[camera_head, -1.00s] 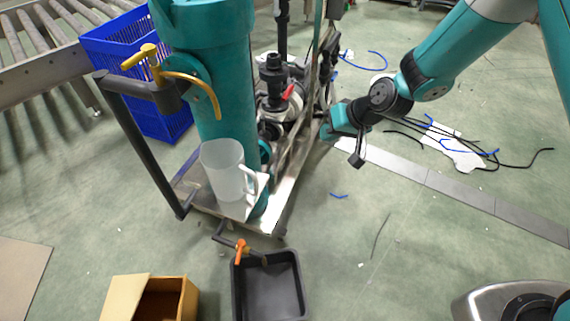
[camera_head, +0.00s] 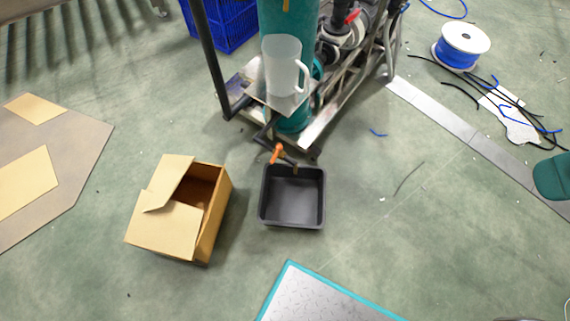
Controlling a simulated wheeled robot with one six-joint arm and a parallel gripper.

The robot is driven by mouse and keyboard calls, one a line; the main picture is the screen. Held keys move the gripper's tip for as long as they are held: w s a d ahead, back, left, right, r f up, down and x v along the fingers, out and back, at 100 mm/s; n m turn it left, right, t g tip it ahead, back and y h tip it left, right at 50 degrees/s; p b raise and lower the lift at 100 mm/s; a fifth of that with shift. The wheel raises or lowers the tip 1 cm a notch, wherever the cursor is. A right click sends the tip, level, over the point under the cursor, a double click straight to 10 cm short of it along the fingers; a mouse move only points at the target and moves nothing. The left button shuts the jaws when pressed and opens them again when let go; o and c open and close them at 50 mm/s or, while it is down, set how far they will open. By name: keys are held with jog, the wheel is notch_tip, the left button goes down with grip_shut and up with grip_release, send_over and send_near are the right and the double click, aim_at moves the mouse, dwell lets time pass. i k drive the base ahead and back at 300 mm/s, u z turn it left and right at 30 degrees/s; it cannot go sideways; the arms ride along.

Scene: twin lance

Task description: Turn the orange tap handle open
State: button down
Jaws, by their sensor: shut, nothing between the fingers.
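The orange tap handle (camera_head: 277,153) is small in the head view, near the middle. It sits on a dark pipe (camera_head: 266,133) low at the front of the teal machine column (camera_head: 290,118). A short spout beside it points over the back edge of a black tray (camera_head: 292,225) on the floor. I cannot tell the handle's exact turn at this size. My gripper is not in the current view.
An open cardboard box (camera_head: 165,232) stands left of the tray. A translucent jug (camera_head: 283,68) stands on a ledge above the tap. A blue cable spool (camera_head: 460,48) and loose cables lie at the right. Green floor right of the tray is mostly clear.

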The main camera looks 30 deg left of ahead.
aim_at(279, 147)
jog(key=z, duration=0.35)
jog(key=k, duration=0.75)
jog(key=u, duration=0.85)
jog(key=i, duration=1)
jog(key=u, duration=1.1)
